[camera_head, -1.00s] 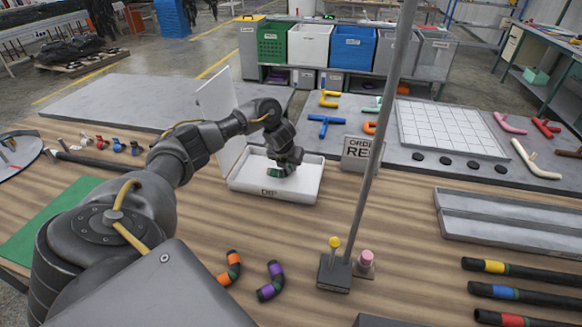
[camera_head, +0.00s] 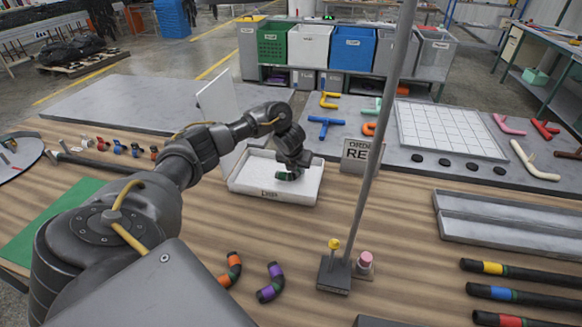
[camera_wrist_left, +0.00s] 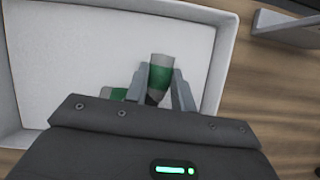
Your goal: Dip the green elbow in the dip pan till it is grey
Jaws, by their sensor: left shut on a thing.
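The dip pan (camera_head: 250,187) is a shallow white tray with a raised white panel behind it, and it fills much of the left wrist view (camera_wrist_left: 55,50). My left gripper (camera_head: 287,172) is shut on the green elbow (camera_head: 284,177), over the pan's front part. In the left wrist view the elbow (camera_wrist_left: 159,78) sits between the two grey fingers; its upper end looks grey with a green band below, and another green part shows left of the fingers. Whether it touches the pan's floor I cannot tell. My right gripper is not in view.
An orange-banded elbow (camera_head: 232,268) and a purple-banded elbow (camera_head: 270,282) lie on the wooden table in front. A thin post (camera_head: 372,160) on a dark base stands right of the pan. Dark hoses with coloured bands (camera_head: 520,295) lie at the right.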

